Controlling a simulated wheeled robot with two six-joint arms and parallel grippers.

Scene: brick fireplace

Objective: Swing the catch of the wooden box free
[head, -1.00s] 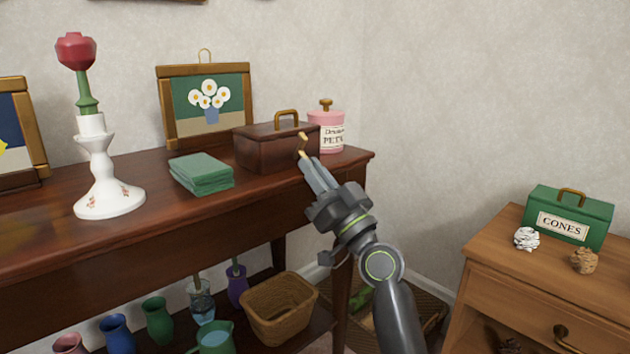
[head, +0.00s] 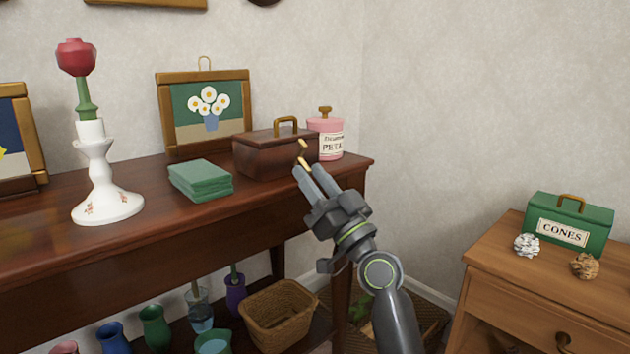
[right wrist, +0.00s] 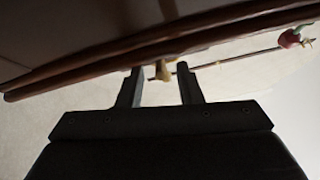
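The dark brown wooden box (head: 262,157) stands shut on the sideboard, with a brass handle on its lid. Its small brass catch (head: 304,160) is at the right end of the box. My right gripper (head: 311,170) is at that end, with its fingers parted. In the right wrist view the fingers (right wrist: 160,86) are open, with the brass catch (right wrist: 162,70) between their tips and a gap on both sides. I cannot tell whether either finger touches it. My left gripper is not in view.
A pink petal jar (head: 326,140) stands close behind the box. A picture (head: 206,108) leans behind. A lower cabinet with a green box (head: 568,222) is at right.

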